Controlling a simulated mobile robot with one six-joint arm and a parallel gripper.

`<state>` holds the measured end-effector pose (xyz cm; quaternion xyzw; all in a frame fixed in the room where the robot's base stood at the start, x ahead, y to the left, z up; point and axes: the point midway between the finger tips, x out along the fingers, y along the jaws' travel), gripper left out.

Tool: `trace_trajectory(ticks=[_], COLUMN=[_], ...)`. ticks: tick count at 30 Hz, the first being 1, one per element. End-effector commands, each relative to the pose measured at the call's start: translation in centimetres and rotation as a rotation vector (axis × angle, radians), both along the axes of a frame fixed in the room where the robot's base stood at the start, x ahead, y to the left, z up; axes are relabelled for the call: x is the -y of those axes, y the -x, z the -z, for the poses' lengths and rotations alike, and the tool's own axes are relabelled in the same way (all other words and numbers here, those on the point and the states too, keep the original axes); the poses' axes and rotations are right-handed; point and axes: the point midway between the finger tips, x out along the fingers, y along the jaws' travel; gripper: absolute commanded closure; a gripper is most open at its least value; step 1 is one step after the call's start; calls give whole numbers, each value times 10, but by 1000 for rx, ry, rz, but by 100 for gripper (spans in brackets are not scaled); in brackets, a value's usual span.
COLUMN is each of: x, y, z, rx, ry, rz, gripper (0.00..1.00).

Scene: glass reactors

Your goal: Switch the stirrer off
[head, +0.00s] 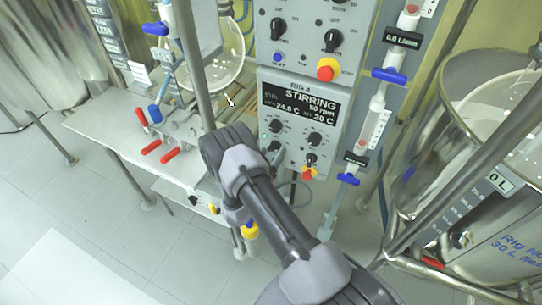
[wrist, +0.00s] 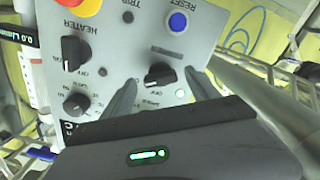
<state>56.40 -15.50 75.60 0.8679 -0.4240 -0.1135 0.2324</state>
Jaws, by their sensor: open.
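The control panel's display (head: 300,106) reads STIRRING, 50 rpm. A black rotary knob (wrist: 160,73) on this panel lies between the fingertips of my gripper (wrist: 161,80) in the wrist view. The knob's lettering is too small to read surely. A green lamp (wrist: 180,93) glows beside it. My gripper is open, one finger on each side of the knob; I cannot tell whether either touches it.
A heater knob (wrist: 75,50), a blue reset button (wrist: 177,21) and a red-and-yellow stop button (wrist: 78,5) are close by. A metal post (head: 196,75) stands left of the panel. Glass tubing with blue taps (head: 389,76) runs on its right, before a large vessel (head: 470,130).

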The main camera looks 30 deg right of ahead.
Motion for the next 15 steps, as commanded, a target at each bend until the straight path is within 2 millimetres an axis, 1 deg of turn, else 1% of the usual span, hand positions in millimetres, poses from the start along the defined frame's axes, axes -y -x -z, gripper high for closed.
trace_trajectory(ticks=[8,12,14,15], x=[2,2,2,2], y=[-2,-2,-2,-2], z=[-1,0,0,0], rx=[0,0,0,0], ry=[0,0,0,0], rz=[-1,-1,-1,-1], gripper=[31,58,70,78])
